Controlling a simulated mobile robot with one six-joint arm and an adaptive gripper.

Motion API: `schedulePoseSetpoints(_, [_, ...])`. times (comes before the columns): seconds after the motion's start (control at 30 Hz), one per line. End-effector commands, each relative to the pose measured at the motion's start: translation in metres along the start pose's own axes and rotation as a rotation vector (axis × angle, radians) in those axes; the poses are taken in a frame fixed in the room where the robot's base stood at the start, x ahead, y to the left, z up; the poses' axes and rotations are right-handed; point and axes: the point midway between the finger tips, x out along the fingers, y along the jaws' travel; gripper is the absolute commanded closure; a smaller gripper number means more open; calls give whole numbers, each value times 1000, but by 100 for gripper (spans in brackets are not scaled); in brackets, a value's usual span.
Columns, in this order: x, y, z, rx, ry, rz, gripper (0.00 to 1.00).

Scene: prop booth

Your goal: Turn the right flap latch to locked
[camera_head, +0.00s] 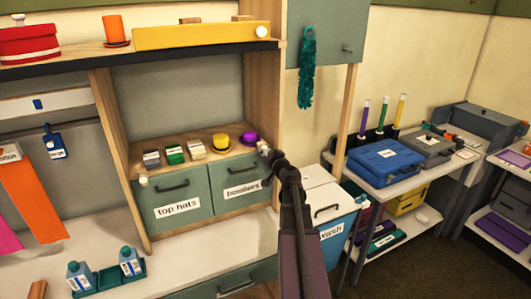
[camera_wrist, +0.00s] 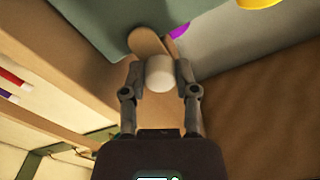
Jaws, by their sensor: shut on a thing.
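The right flap (camera_head: 243,190), labelled "bowlers", is a grey-green panel with a dark handle, closed in the wooden cabinet. Its latch (camera_head: 262,146) is a small pale piece at the flap's upper right corner, partly hidden by my gripper (camera_head: 269,155). In the wrist view my gripper (camera_wrist: 160,76) has its fingers on either side of a white round knob (camera_wrist: 159,74), shut on it. A rounded wooden tongue (camera_wrist: 148,42) shows just beyond the knob, against the green panel. The latch's exact angle is hard to tell.
The left flap (camera_head: 174,203), labelled "top hats", is closed, with its own pale latch (camera_head: 143,181). A lidded bin (camera_head: 330,209) stands right of the cabinet, close to my arm.

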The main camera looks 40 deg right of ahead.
Motion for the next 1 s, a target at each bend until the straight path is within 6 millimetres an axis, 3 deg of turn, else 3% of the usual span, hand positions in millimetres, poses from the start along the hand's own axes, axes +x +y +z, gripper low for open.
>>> schedulePoseSetpoints(0.53, [2, 0, -1, 49, 1, -1, 100])
schedulePoseSetpoints(0.57, [2, 0, -1, 49, 1, -1, 55])
schedulePoseSetpoints(0.67, [1, 0, -1, 48, 1, 0, 26])
schedulePoseSetpoints(1.0, [0, 1, -1, 47, 1, 1, 26])
